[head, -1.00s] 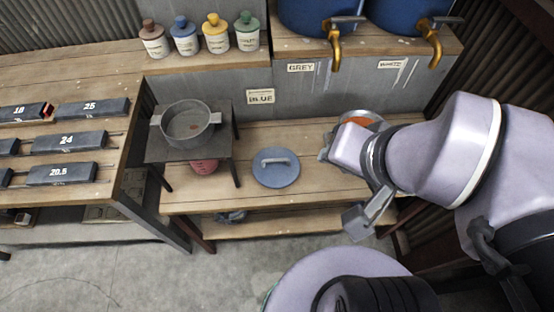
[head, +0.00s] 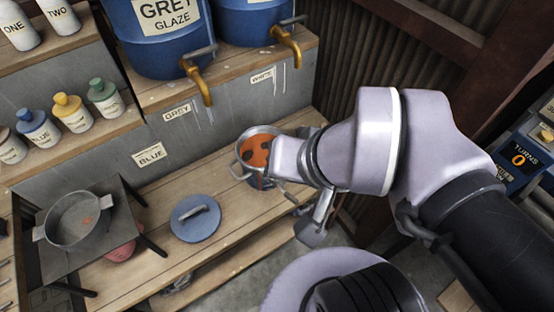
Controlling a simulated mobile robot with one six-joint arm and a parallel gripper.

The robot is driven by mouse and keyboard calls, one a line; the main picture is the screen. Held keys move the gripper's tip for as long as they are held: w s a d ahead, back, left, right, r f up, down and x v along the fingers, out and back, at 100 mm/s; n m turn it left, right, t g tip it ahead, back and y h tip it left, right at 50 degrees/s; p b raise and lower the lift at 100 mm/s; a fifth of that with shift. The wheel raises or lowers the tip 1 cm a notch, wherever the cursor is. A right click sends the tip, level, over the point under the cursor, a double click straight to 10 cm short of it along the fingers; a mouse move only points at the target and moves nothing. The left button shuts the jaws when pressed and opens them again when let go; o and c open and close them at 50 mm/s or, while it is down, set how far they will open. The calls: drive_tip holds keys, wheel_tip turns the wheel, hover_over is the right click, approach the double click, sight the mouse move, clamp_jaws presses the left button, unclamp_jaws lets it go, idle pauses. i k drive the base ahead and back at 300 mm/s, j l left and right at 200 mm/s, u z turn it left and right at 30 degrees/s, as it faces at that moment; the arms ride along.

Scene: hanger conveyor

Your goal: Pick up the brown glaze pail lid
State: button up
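A metal pail (head: 243,177) stands on the wooden bench at the middle of the head view. An orange-brown round surface (head: 258,147) with dark patches shows inside its rim. I cannot tell whether this is glaze or a lid. My gripper (head: 272,162) is at the right side of the pail and overlaps it in the picture. Its fingers are not clear, so I cannot tell whether it is open, shut or touching the pail. A flat blue-grey lid (head: 189,228) with a bar handle lies on the bench to the left. No clearly brown lid shows.
A grey pan (head: 79,219) sits on a small dark stand at left, with a reddish object (head: 121,250) beneath. Blue barrels (head: 160,40) with brass taps (head: 203,88) stand above the bench. Small capped bottles (head: 72,113) line a shelf. Bench between lid and pail is clear.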

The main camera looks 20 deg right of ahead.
sight(195, 218)
drive_tip(key=k+j, duration=0.1)
drive_tip(key=j, duration=0.35)
drive_tip(key=k+j, duration=0.1)
drive_tip(key=j, duration=0.4)
drive_tip(key=k+j+z, duration=0.1)
drive_tip(key=j, duration=0.35)
